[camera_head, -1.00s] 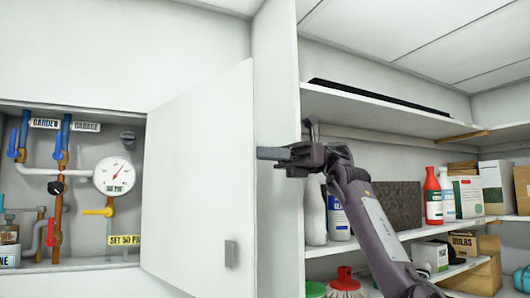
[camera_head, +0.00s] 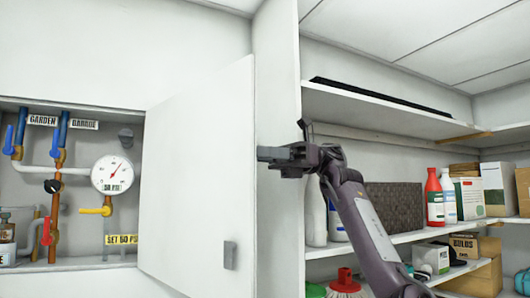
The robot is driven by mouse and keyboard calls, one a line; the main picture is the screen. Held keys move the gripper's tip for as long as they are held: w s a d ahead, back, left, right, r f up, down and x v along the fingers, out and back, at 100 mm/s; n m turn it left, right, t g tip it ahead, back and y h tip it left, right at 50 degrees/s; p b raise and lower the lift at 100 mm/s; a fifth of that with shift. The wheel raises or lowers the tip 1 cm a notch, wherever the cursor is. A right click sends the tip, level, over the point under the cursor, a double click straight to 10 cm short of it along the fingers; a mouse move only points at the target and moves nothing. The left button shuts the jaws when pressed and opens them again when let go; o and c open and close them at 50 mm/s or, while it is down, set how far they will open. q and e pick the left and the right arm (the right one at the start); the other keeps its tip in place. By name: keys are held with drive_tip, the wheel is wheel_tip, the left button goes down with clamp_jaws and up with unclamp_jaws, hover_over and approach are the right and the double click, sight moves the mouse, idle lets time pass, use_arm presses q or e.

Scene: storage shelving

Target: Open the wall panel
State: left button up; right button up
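The white wall panel (camera_head: 195,175) stands swung open, hinged at its left edge beside the wall recess (camera_head: 70,265). A small grey latch (camera_head: 230,254) sits near its lower right corner. The recess shows pipes, coloured valve handles and a round pressure gauge (camera_head: 112,174). My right gripper (camera_head: 262,154) is at the right of the panel's free edge, in front of the shelf's white side wall, pointing left. It looks apart from the panel and holds nothing that I can see. Its fingers are seen edge-on, so their gap is unclear. My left gripper is not in view.
White shelving (camera_head: 385,105) fills the right side, with a red bottle (camera_head: 433,196), boxes and a brown woven panel (camera_head: 395,207) behind my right arm. The shelf's side wall (camera_head: 277,100) stands close to the gripper. The wall above the panel is bare.

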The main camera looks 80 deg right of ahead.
drive_tip(key=shift+d+f, duration=0.1)
drive_tip(key=shift+d, duration=0.05)
idle(0.3)
drive_tip(key=p+v, duration=0.4)
drive_tip(key=v, duration=0.3)
drive_tip(key=shift+s+d, duration=0.2)
drive_tip(key=shift+s, duration=0.2)
drive_tip(key=shift+w, duration=0.15)
